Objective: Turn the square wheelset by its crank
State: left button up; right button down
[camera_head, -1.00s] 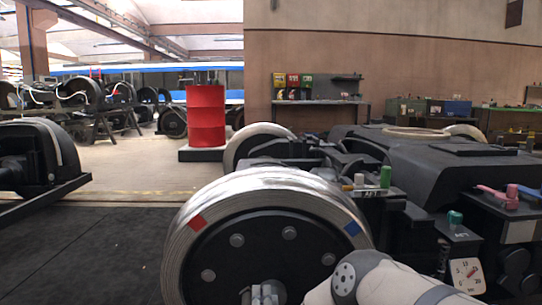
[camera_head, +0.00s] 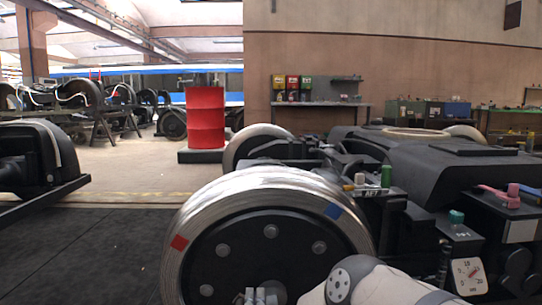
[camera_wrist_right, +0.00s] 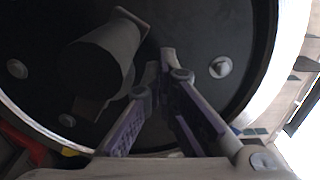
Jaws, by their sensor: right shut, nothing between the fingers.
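The wheelset (camera_head: 262,228) stands in the near middle of the head view. It has a bright steel rim and a dark bolted face, with a red mark at its left and a blue mark at its upper right. My right gripper (camera_head: 262,297) is at the bottom edge, in front of the wheel face. In the right wrist view my right gripper (camera_wrist_right: 165,65) is shut and empty. A dark cylindrical part (camera_wrist_right: 103,55), apparently the crank, stands out from the wheel face beside its fingers. I cannot tell whether they touch. My left gripper is out of view.
The dark bogie frame (camera_head: 455,180) fills the right, with a white dial (camera_head: 468,276), a green-topped part (camera_head: 386,176) and a pink handle (camera_head: 512,195) on it. A red drum (camera_head: 205,118) stands behind. The floor (camera_head: 90,245) at left is clear.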

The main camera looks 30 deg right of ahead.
jog(key=shift+f, duration=0.1)
jog(key=shift+w+a+f+b, duration=0.4)
jog(key=shift+a+f+b, duration=0.1)
jog(key=shift+a+b, duration=0.15)
jog(key=shift+w+a+f+b, duration=0.3)
jog(key=shift+a+f+b, duration=0.25)
jog(key=shift+f, duration=0.1)
jog(key=shift+w+a+f+b, duration=0.25)
jog(key=shift+a+f+b, duration=0.15)
jog(key=shift+f+b, duration=0.2)
dwell(1.0)
jog(key=shift+d+r+p, duration=0.15)
jog(key=shift+r+p, duration=0.15)
jog(key=shift+p, duration=0.15)
jog(key=shift+s, duration=0.1)
